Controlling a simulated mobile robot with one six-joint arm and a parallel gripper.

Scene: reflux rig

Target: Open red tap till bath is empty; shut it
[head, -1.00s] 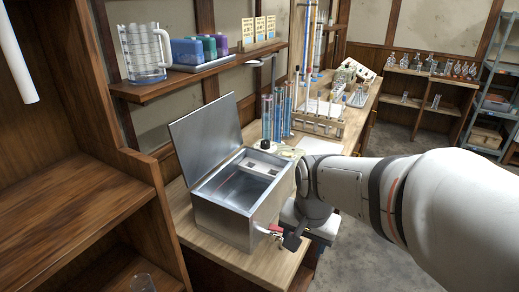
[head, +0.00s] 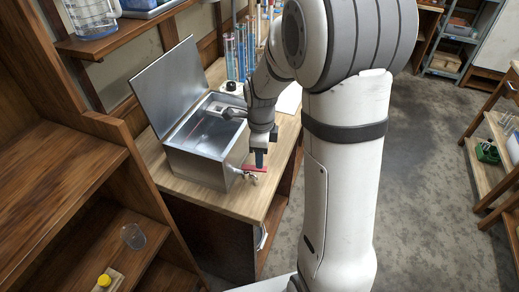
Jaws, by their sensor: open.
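The bath is a steel box (head: 198,170) on the wooden bench, with its lid (head: 168,88) raised at the back left. Its inside looks bluish-grey; I cannot tell the water level. The red tap (head: 250,168) sticks out low from the bath's right end, with a small metal spout beneath its lever. The lever lies roughly level, pointing away from the bath. My gripper (head: 260,159) is open and points down at the tap's lever. Its fingers overlap the lever in the picture; I cannot tell whether they touch it. My arm hides part of the bench behind.
Glass tubes (head: 236,58) stand behind the bath. A wooden shelf unit (head: 70,190) at the left holds a clear glass (head: 133,236) and a yellow-capped item (head: 104,281). Grey floor (head: 425,190) is open on the right, before another wooden shelf (head: 488,165).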

